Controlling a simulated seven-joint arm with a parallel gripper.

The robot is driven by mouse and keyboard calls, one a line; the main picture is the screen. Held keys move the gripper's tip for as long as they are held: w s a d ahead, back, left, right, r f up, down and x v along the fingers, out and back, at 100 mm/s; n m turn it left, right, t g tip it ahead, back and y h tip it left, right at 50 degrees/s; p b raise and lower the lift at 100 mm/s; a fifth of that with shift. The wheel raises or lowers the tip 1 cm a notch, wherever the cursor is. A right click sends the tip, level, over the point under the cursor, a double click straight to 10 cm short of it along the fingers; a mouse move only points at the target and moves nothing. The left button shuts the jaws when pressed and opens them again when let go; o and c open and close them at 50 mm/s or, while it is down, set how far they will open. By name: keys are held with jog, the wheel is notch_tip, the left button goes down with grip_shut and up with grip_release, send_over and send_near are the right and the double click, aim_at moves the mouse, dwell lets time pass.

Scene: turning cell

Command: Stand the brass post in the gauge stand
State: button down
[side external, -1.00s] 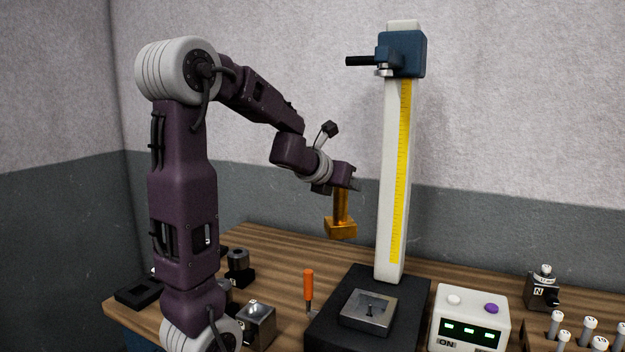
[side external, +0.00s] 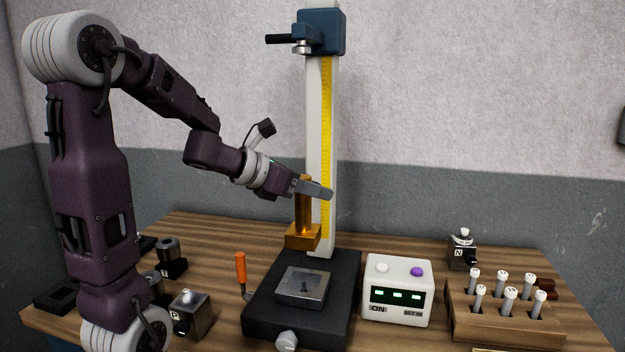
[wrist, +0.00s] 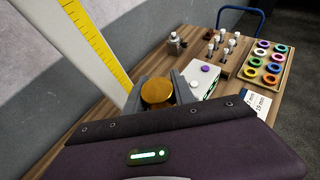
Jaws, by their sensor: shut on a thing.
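The brass post (side external: 304,212) has a round shaft and a wide square foot. My gripper (side external: 312,188) is shut on the upper shaft and holds the post upright, foot down. The gauge stand has a black base (side external: 262,313), a tall white column (side external: 316,150) with a yellow scale, and a blue head. A grey square seat (side external: 301,287) with a small dark mark in its middle lies on the base. The post's foot hangs above the seat, apart from it. In the wrist view the post's round top (wrist: 157,92) shows between the fingers; the seat is hidden there.
A white box (side external: 398,290) with green lights stands right of the base. An orange-handled tool (side external: 241,270) stands close on the left. A wooden rack (side external: 500,318) is farther right. Coloured rings (wrist: 267,62) lie in a tray in the wrist view.

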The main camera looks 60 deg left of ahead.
aim_at(287, 233)
jog(key=shift+f, duration=6)
jog(key=c, duration=1)
grip_release()
jog(key=shift+o, duration=0.2)
jog(key=shift+s+f, duration=0.1)
jog(key=shift+f, duration=0.05)
jog(key=shift+v, duration=3.5)
